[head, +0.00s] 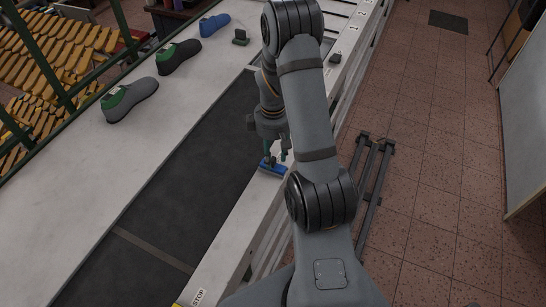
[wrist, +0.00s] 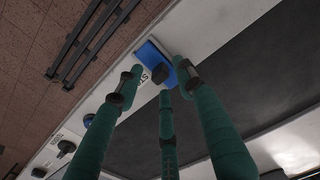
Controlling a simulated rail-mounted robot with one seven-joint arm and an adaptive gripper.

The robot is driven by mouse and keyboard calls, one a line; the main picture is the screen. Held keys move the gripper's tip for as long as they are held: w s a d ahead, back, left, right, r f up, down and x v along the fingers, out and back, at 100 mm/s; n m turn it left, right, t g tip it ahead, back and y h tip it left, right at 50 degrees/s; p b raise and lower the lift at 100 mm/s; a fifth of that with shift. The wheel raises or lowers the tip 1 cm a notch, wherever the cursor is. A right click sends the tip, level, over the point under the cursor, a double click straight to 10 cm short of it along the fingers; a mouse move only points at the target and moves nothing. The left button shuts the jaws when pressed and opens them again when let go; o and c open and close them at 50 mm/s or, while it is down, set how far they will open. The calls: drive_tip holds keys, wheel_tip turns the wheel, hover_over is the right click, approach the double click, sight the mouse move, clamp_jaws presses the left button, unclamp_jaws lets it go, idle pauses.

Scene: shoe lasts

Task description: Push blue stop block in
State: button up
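The blue stop block (head: 272,167) sits on the pale edge of the conveyor, beside the dark belt, in the head view. It also shows at the upper middle of the wrist view (wrist: 150,55), by partly hidden lettering. My gripper (head: 277,157) points down, with its fingers just above or at the block. In the wrist view its green fingers (wrist: 160,75) are spread apart, with the block beyond their tips. A dark knob-like piece shows between the tips; I cannot tell whether it belongs to the block. Contact with the block is unclear.
The dark belt (head: 170,200) runs along the conveyor. Several shoe lasts (head: 129,98) stand on the pale left ledge. A small dark block (head: 240,37) stands farther up. A dark metal frame (head: 371,185) is on the tiled floor at right.

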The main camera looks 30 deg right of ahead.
drive_tip(key=shift+f, duration=0.9)
drive_tip(key=shift+c, duration=1.4)
clamp_jaws()
drive_tip(key=shift+w+d, duration=0.1)
drive_tip(key=shift+w, duration=0.05)
